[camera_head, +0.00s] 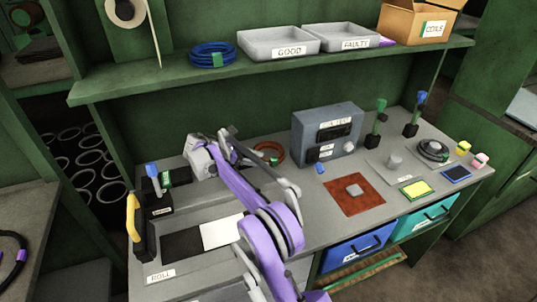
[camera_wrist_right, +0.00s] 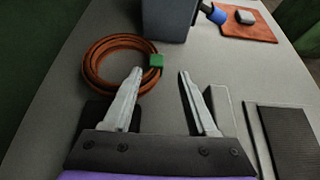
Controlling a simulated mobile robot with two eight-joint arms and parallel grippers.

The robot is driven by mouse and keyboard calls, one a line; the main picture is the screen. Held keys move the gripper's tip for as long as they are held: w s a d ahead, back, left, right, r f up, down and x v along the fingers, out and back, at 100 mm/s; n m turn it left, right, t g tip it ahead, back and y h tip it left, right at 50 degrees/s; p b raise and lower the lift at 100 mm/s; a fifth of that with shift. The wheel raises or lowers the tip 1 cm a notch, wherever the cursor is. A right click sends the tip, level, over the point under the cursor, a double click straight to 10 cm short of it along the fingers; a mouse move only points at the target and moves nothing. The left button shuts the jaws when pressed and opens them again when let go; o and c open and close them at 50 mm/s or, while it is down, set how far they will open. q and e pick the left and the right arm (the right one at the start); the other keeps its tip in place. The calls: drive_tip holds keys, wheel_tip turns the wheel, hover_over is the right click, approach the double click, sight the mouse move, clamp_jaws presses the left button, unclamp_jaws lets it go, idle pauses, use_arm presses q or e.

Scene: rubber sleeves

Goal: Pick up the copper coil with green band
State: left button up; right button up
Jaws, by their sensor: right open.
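The copper coil (camera_wrist_right: 88,66) lies flat on the bench, with its green band (camera_wrist_right: 156,61) at its right side in the right wrist view. In the head view the coil (camera_head: 270,147) lies left of the grey tester box, partly hidden by my right arm. My right gripper (camera_wrist_right: 160,74) is open and empty. Its fingers point toward the bench beside the coil; the left fingertip overlaps the coil's near right edge in the wrist view, and contact cannot be told. My left gripper is not in view.
The grey tester box (camera_head: 326,133) stands close right of the coil. A blue coil (camera_head: 213,54) and trays marked GOOD (camera_head: 279,43) and FAULTY (camera_head: 340,37) are on the shelf above. A brown pad (camera_head: 355,195) lies right. A yellow-handled tool (camera_head: 132,215) stands at left.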

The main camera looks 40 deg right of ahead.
sight(273, 159)
drive_tip(key=x, duration=0.5)
drive_tip(key=shift+w+d+r, duration=0.2)
drive_tip(key=shift+w+d, duration=0.05)
clamp_jaws()
drive_tip(key=shift+a, duration=0.1)
idle(1.0)
